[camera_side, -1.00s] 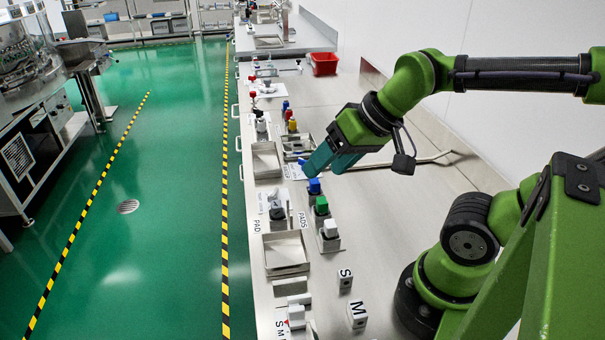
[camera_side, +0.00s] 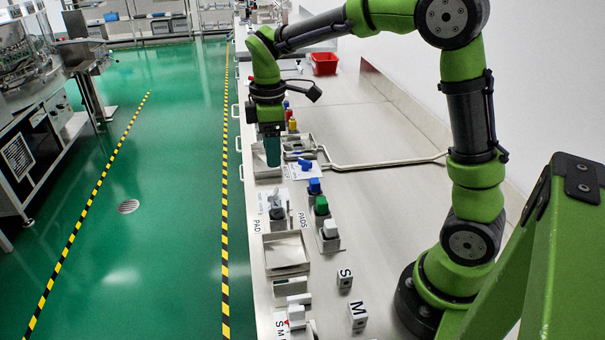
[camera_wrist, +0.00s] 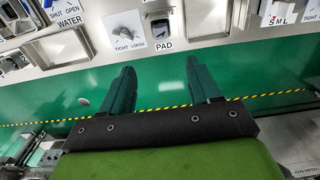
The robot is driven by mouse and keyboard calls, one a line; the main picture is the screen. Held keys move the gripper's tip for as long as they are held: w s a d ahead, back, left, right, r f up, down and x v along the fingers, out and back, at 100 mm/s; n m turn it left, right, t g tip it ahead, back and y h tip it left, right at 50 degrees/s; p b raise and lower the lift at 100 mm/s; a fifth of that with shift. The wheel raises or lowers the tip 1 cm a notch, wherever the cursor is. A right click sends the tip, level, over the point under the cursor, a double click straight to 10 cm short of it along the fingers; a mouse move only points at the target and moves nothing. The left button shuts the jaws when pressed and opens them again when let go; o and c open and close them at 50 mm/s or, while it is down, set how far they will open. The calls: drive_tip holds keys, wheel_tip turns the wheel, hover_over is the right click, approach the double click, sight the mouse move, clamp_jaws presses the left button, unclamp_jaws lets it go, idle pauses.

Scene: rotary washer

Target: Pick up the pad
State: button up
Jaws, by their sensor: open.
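A row of blocks, blue (camera_side: 314,186), green (camera_side: 321,205) and white (camera_side: 330,229), stands in grey holders beside a PADS label (camera_side: 302,220). Which of them is the pad I cannot tell. A separate PAD label (camera_side: 257,227) is at the bench's front edge; in the wrist view the PAD label (camera_wrist: 164,45) sits below a dark fitting (camera_wrist: 160,27). My gripper (camera_side: 272,160) points down above the front of the bench, left of and beyond the coloured blocks. In the wrist view my gripper (camera_wrist: 159,68) has its fingers apart with nothing between them.
A grey knob on a TIGHT LOOSE card (camera_wrist: 124,30) is left of PAD. A blue handle (camera_side: 304,163) is near my gripper. Metal trays (camera_side: 286,270) line the front edge. S (camera_side: 345,279) and M (camera_side: 358,315) blocks stand nearer. The bench's rear is mostly clear.

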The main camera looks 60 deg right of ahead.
hover_over(276, 204)
wheel_tip(276, 204, down, 10)
drive_tip(key=shift+w+f, duration=0.1)
drive_tip(key=shift+f, duration=2.9)
drive_tip(key=shift+c, duration=0.3)
clamp_jaws()
